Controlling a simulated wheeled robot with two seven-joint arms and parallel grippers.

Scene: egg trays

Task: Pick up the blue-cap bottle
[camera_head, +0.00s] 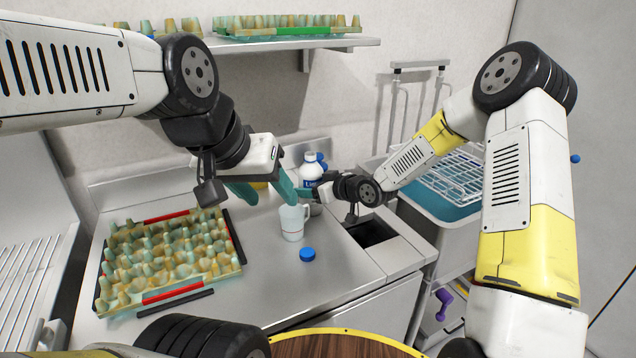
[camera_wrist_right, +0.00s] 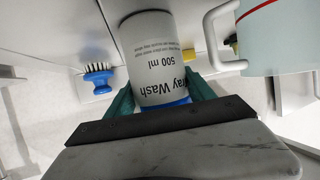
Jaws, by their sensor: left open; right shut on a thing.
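In the right wrist view the white bottle (camera_wrist_right: 152,55) reads "500 ml" upside down and has a blue band near my gripper. My right gripper (camera_wrist_right: 160,97) is shut on it, with a teal finger on each side. In the head view my right gripper (camera_head: 315,192) is beside the bottle. My left gripper (camera_head: 266,195) is open and empty above the counter, left of the bottle.
A white mug (camera_head: 292,222) stands close in front of the bottle. A round blue object (camera_head: 308,254) lies nearer me. An egg tray (camera_head: 238,262) fills the counter's left. A dark opening (camera_head: 372,232) is at the right. A blue-handled brush (camera_wrist_right: 98,78) shows in the wrist view.

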